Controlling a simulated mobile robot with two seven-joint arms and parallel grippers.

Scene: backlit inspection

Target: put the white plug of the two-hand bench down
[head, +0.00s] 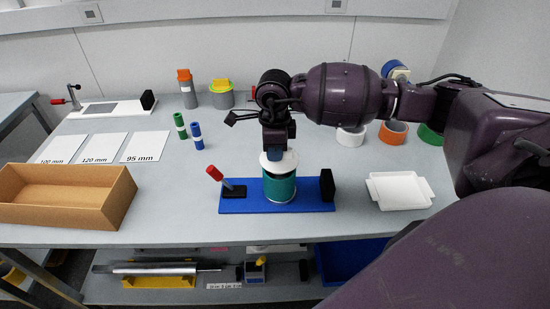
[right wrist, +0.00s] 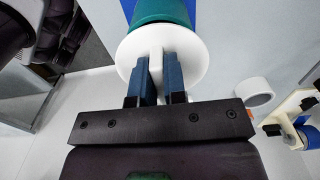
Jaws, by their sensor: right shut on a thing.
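The white plug (head: 268,166) is a round white disc with a raised tab. It is at the top of the upright green cylinder (head: 279,188), which stands on the blue bench plate (head: 255,207) between a red-handled clamp (head: 214,173) and a black block (head: 327,186). My right gripper (head: 276,155) points down from above. In the right wrist view its two blue fingers (right wrist: 158,65) are shut on the tab of the plug (right wrist: 193,60), with the green cylinder (right wrist: 162,12) just beyond the disc. I cannot tell whether the plug is fully seated. My left gripper is not in view.
A cardboard box (head: 70,215) stands at the left front, with three labelled white cards (head: 103,147) behind it. A white tray (head: 400,205) lies to the right of the blue plate. Tape rolls (head: 393,133) stand behind the tray. Green and blue cylinders (head: 197,136) stand behind left.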

